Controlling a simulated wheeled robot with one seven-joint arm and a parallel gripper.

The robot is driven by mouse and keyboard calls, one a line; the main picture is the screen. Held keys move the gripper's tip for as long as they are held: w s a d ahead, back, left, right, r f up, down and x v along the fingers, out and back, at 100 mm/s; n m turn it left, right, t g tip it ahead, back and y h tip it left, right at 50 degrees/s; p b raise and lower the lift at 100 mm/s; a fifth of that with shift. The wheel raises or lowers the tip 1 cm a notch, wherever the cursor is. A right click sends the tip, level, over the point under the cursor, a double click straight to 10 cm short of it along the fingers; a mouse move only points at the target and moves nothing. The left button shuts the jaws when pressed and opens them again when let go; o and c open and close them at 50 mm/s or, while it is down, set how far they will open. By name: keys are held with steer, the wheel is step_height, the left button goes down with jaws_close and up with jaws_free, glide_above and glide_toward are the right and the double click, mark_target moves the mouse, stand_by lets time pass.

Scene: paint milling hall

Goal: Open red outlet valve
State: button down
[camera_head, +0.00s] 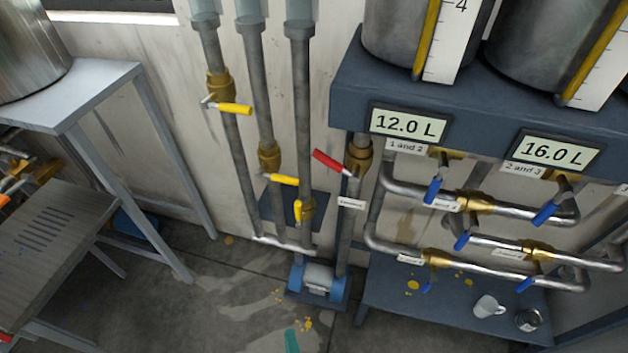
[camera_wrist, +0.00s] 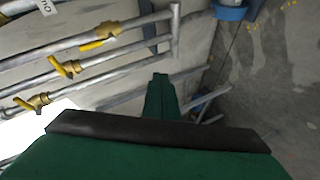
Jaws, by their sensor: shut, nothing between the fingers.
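The red outlet valve handle (camera_head: 331,160) is in the head view, on a brass valve body (camera_head: 358,153) on a vertical pipe just left of the blue tank stand. The handle sticks out to the left, across the pipe's line. A small white label (camera_head: 350,203) is on the pipe below it. No red handle shows in the wrist view. My gripper (camera_wrist: 160,78) is shut and empty in the wrist view, its green fingers together. A green tip (camera_head: 291,340) at the head view's bottom edge appears to be my gripper, well below the red handle.
Several pipes left of the red valve carry yellow handles (camera_head: 236,109). Blue-handled valves (camera_head: 433,190) are on the right, below the displays. A blue pump (camera_head: 318,282) is on the floor at the pipe bottoms. A mug (camera_head: 487,306) stands on the lower shelf. A table (camera_head: 75,90) is left.

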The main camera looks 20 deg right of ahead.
steer(key=w+d+r+n+t+h, duration=0.1)
steer(key=w+d+n+h, duration=0.1)
steer(key=w, duration=0.3)
steer(key=w+d+r+n+h, duration=0.2)
steer(key=w+n, duration=0.1)
steer(key=w, duration=0.2)
steer(key=n+h, duration=0.1)
steer(key=h, duration=1.3)
glide_toward(336, 166)
steer(key=a+f, duration=0.6)
steer(key=a, duration=0.1)
steer(key=s+r+x, duration=0.1)
steer(key=x, duration=1.2)
steer(key=shift+d+r, duration=0.2)
steer(key=shift+r, duration=0.05)
steer(key=shift+d, duration=0.1)
steer(key=shift+r+g+y, duration=0.1)
steer(key=shift+g+y, duration=0.2)
